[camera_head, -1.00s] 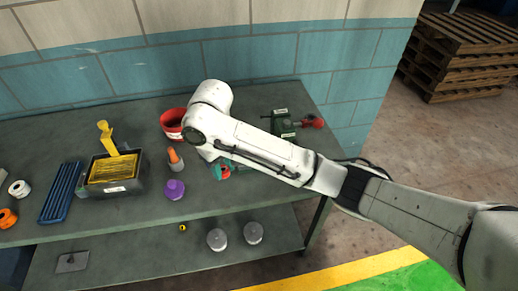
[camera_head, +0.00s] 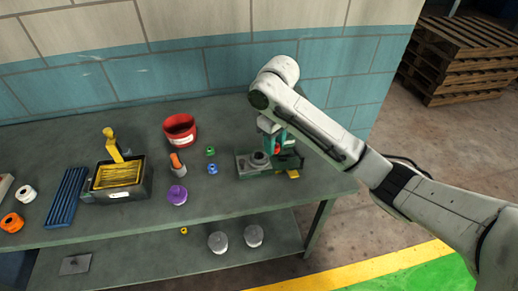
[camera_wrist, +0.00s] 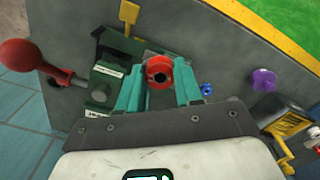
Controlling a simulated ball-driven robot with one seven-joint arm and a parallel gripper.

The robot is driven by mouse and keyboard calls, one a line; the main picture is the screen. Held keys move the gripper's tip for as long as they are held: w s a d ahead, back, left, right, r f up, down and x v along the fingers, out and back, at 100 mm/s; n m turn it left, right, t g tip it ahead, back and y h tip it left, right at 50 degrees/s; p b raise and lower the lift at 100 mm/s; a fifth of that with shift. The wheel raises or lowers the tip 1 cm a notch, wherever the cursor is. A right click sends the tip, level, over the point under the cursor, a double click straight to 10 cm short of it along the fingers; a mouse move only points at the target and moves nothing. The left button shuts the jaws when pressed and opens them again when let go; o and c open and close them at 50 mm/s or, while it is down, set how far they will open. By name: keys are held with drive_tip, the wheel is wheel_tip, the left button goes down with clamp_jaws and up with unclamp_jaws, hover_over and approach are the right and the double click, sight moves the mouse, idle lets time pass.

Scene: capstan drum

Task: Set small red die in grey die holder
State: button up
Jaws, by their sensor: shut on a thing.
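The small red die (camera_wrist: 158,71), a ring with a dark hole, sits between the teal fingertips of my gripper (camera_wrist: 159,88) in the wrist view. In the head view my gripper (camera_head: 275,143) is above the bench, with the red die partly hidden by the fingers. A grey block with a dark round seat, which looks like the grey die holder (camera_head: 247,168), lies just left of and below the gripper. The die appears above the bench. Its height over the holder is hard to tell. In the wrist view the holder is mostly hidden behind the die and fingers.
A green device (camera_wrist: 103,86) with a red-knobbed lever (camera_wrist: 22,54) stands close beside my gripper. Small green (camera_head: 210,151) and blue (camera_head: 212,169) rings, a purple knob (camera_head: 177,195), an orange-tipped bottle (camera_head: 177,164) and a red bowl (camera_head: 180,130) are left. The bench front is clear.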

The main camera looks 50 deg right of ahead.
drive_tip(key=w+f+b, duration=0.1)
drive_tip(key=w+f, duration=0.1)
drive_tip(key=w+d+f+b, duration=0.1)
drive_tip(key=w+f+b, duration=0.1)
drive_tip(key=w+d+f+b, duration=0.1)
drive_tip(key=w+f+b, duration=0.1)
drive_tip(key=shift+w+d, duration=0.1)
drive_tip(key=shift+w, duration=0.25)
drive_tip(key=shift+w+d+f+b, duration=0.3)
drive_tip(key=shift+w+f+b, duration=0.35)
drive_tip(key=shift+w, duration=0.25)
drive_tip(key=shift+w+f+p, duration=0.15)
drive_tip(key=shift+f+p, duration=0.4)
drive_tip(key=shift+f, duration=1.2)
drive_tip(key=shift+f, duration=0.1)
drive_tip(key=shift+f, duration=0.25)
drive_tip(key=o, duration=1.1)
